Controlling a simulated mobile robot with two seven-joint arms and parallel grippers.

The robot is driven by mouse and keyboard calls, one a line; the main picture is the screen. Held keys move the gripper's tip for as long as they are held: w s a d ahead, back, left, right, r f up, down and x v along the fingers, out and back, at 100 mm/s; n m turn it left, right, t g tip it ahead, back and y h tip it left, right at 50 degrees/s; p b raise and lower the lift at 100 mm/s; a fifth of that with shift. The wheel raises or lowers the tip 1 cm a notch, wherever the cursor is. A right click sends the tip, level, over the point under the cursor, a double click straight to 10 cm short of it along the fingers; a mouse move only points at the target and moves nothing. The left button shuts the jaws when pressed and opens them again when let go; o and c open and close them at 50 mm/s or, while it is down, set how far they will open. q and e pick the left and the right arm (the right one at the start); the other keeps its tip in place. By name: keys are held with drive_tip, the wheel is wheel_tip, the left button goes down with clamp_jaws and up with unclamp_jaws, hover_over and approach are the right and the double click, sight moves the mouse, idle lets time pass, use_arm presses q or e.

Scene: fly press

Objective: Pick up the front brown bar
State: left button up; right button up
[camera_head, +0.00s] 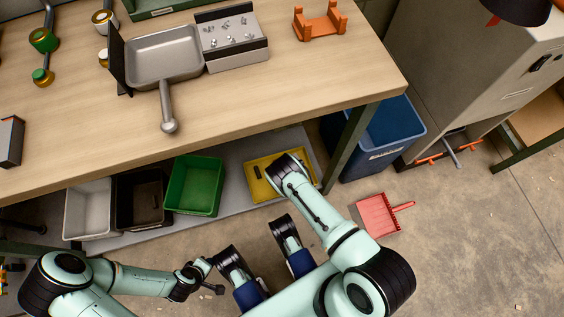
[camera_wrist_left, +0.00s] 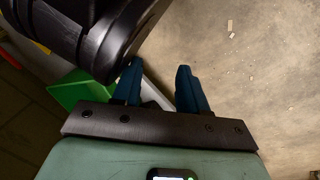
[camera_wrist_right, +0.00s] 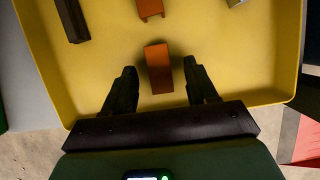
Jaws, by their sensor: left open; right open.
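The front brown bar (camera_wrist_right: 158,75) lies in a yellow tray (camera_wrist_right: 85,95). It shows between the two open fingers of my right gripper (camera_wrist_right: 160,66) in the right wrist view, with a gap on both sides. The height between fingertips and bar is hard to tell. In the head view my right arm covers the brown bars and the right gripper. My left gripper (camera_wrist_left: 158,68) is open and empty in the left wrist view, away from the tray.
In the tray, a dark bar (camera_wrist_right: 72,20) lies at the left. The tray (camera_head: 253,184) sits on a low shelf under the workbench (camera_head: 290,85). A green bin (camera_head: 194,187) stands left of it, a blue bin (camera_head: 400,125) and a red dustpan (camera_head: 377,215) to the right.

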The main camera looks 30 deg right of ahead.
drive_tip(key=shift+w+f, duration=0.2)
drive_tip(key=shift+f, duration=0.35)
clamp_jaws()
use_arm(q)
drive_tip(key=shift+s+a+f, duration=0.1)
drive_tip(key=shift+s+f, duration=0.4)
drive_tip(key=shift+s, duration=0.1)
